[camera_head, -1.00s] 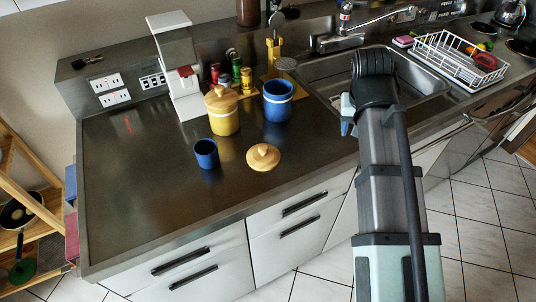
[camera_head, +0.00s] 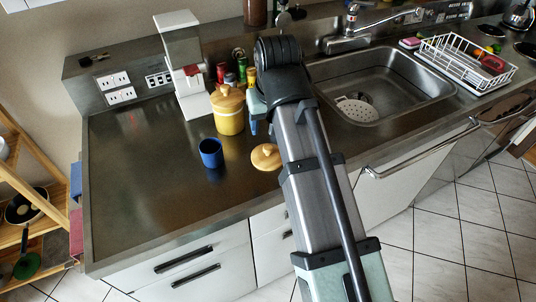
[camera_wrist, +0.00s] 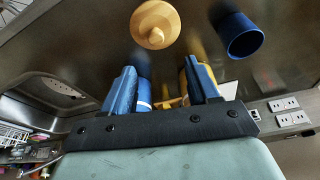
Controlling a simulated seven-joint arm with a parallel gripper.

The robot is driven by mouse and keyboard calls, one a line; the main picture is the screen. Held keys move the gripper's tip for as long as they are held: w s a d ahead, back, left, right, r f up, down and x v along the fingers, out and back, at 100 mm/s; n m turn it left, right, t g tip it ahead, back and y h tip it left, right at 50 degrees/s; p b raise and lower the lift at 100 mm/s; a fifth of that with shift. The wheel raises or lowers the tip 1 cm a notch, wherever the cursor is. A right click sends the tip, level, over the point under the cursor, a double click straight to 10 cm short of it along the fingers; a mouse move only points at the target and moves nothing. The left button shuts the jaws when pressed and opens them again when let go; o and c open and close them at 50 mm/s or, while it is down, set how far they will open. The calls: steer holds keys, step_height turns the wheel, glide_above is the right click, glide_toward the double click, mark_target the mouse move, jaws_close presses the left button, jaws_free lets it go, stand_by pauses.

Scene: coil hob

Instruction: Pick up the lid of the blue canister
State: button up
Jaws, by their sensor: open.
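The lid (camera_head: 265,157), a round pale wooden disc with a knob, lies knob-up on the dark counter, its right edge close to my arm in the head view. It also shows at the top of the wrist view (camera_wrist: 156,24), beyond the fingertips. The blue canister is hidden behind my arm in the head view; part of its blue and white side shows between the fingers in the wrist view (camera_wrist: 144,94). My gripper (camera_wrist: 158,84) is open and empty, apart from the lid.
A yellow canister (camera_head: 229,113) with its wooden lid on stands left of my gripper. A small blue cup (camera_head: 211,153) stands left of the lid. A white machine (camera_head: 185,75) and spice jars stand behind. The sink (camera_head: 395,85) is to the right. The left counter is clear.

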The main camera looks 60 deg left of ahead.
glide_above(268, 147)
steer(key=d, duration=0.1)
steer(key=f, duration=0.5)
steer(key=shift+s+d, duration=0.15)
steer(key=shift+s, duration=0.25)
steer(key=shift+w+d+x, duration=0.1)
steer(key=shift+d+x, duration=0.05)
steer(key=shift+x, duration=0.85)
steer(key=shift+w+d+x, duration=0.15)
steer(key=shift+x, duration=0.85)
steer(key=shift+a+f, duration=0.2)
steer(key=shift+f, duration=0.5)
jaws_close()
